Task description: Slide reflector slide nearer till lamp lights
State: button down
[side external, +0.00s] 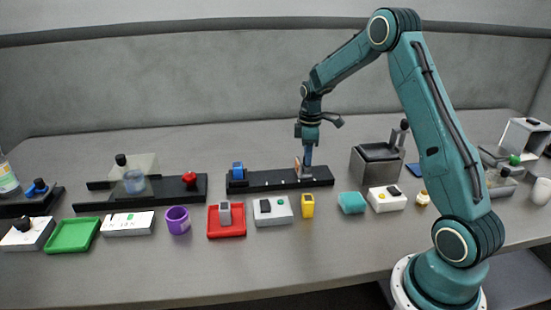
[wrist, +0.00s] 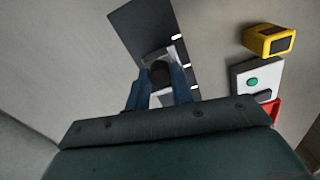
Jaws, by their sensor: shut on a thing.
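The reflector slide (side external: 298,169) stands upright on a black rail (side external: 265,182), toward the rail's right end. A blue sensor block (side external: 237,171) sits at the rail's left end, with a bare stretch of rail between them. My gripper (side external: 307,163) points down at the slide. In the wrist view my gripper (wrist: 158,82) has its blue fingers on both sides of the slide's dark knob (wrist: 161,73) and is shut on it. The fingers hide part of the slide. A white box (side external: 272,211) in front of the rail carries a black part and a small green lamp (wrist: 252,83).
A yellow device (side external: 307,205) and a red tray (side external: 226,221) stand in front of the rail. A grey metal bin (side external: 376,163) is to its right. Another black rail with a red knob (side external: 189,179) lies to the left. The table behind the rail is clear.

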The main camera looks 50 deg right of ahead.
jog(key=shift+w+a, duration=1.75)
jog(key=shift+w, duration=0.05)
jog(key=c, duration=1.2)
grip_release()
jog(key=shift+r, duration=0.15)
notch_tip(320, 180, up, 14)
jog(key=shift+f, duration=0.2)
jog(key=shift+s+a+r, duration=0.1)
